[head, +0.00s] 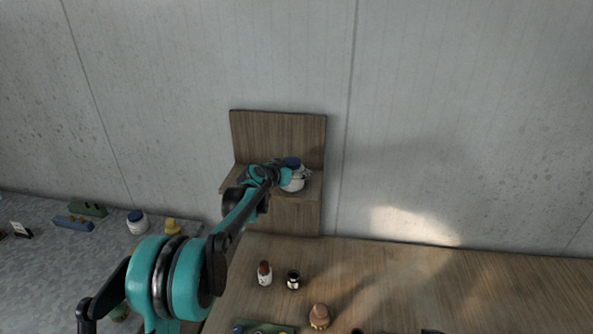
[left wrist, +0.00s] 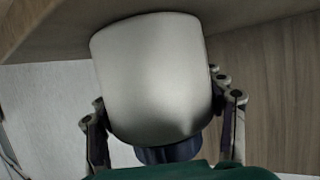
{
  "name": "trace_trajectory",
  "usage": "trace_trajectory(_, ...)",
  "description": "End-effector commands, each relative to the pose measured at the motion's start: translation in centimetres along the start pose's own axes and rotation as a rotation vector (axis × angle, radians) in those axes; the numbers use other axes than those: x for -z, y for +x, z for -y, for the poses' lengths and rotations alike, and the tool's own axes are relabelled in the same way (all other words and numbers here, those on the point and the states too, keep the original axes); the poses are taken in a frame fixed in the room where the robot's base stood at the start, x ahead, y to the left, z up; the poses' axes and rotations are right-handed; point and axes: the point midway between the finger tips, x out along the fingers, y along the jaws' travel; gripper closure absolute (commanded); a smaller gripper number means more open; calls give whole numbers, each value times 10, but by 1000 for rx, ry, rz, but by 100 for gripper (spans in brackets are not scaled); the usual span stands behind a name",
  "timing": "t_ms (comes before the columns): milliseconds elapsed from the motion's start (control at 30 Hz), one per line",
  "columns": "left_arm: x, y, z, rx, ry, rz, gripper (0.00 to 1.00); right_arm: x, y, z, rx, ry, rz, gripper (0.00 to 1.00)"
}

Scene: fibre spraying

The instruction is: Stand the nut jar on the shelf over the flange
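A white jar with a dark blue lid (head: 293,183), which I take for the nut jar, is upright at the right part of the wooden shelf (head: 232,184). Its base is at the shelf board; I cannot tell whether it rests there fully. In the left wrist view the pale jar (left wrist: 155,80) fills the middle, lid toward the bottom of the picture. My left gripper (head: 285,175) has its fingers on both sides of the jar, close against it; they also show in the left wrist view (left wrist: 165,125). I cannot make out a flange. My right gripper is not in view.
A wooden table (head: 400,280) has a brown-capped bottle (head: 264,274), a small dark jar (head: 293,281) and a tan object (head: 319,317). Another blue-lidded white jar (head: 137,222) and a yellow object (head: 172,227) stand on the grey left surface. The table's right side is mostly clear.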

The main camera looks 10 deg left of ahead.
Motion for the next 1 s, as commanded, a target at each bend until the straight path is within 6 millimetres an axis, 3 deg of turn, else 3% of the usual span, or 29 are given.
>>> trace_trajectory(467, 4, -5, 0, 1, 0, 0, 15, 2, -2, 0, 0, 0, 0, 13)
trace_trajectory(1000, 3, -108, 1, 1, -1, 0, 15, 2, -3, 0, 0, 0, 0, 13)
